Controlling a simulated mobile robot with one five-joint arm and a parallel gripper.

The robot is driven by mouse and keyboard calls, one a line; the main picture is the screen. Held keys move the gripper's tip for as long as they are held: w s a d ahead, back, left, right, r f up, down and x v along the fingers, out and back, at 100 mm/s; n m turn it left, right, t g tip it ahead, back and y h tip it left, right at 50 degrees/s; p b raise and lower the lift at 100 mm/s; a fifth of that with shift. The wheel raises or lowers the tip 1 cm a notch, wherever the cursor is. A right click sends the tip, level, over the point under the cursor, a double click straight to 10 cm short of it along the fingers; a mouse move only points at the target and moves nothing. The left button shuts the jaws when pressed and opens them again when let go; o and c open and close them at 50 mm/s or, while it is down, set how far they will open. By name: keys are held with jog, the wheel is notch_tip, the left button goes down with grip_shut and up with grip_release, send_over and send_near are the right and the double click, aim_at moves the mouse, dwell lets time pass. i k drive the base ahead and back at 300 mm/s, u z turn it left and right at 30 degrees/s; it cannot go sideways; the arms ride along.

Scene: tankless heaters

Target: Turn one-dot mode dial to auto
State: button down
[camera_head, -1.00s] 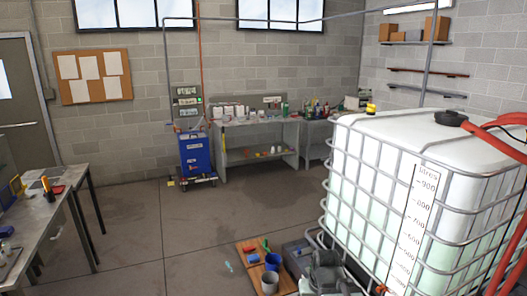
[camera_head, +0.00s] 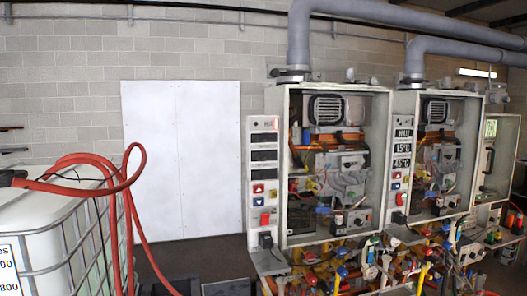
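Two open tankless heaters stand against the wall, the left heater (camera_head: 336,228) at the middle right and the second heater (camera_head: 452,210) to its right. Each has a narrow control panel on its left side. The left panel (camera_head: 249,190) has dark, blank displays, red and blue buttons and a red switch. The second panel (camera_head: 402,122) has lit displays, two reading 15°C and 45°C. Small dark parts sit low on both panels. I cannot tell whether either is a mode dial, and no one-dot mark is readable. My gripper is not in view.
Pipes and valves with coloured handles crowd the space below the heaters. A caged white tank (camera_head: 50,225) with a red hose (camera_head: 128,225) stands at the left. A white wall board (camera_head: 180,160) is behind.

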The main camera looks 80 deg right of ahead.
aim_at(358, 222)
jog(key=z, duration=2.4)
jog(key=k, duration=0.6)
jog(key=z, duration=0.15)
jog(key=i, duration=0.55)
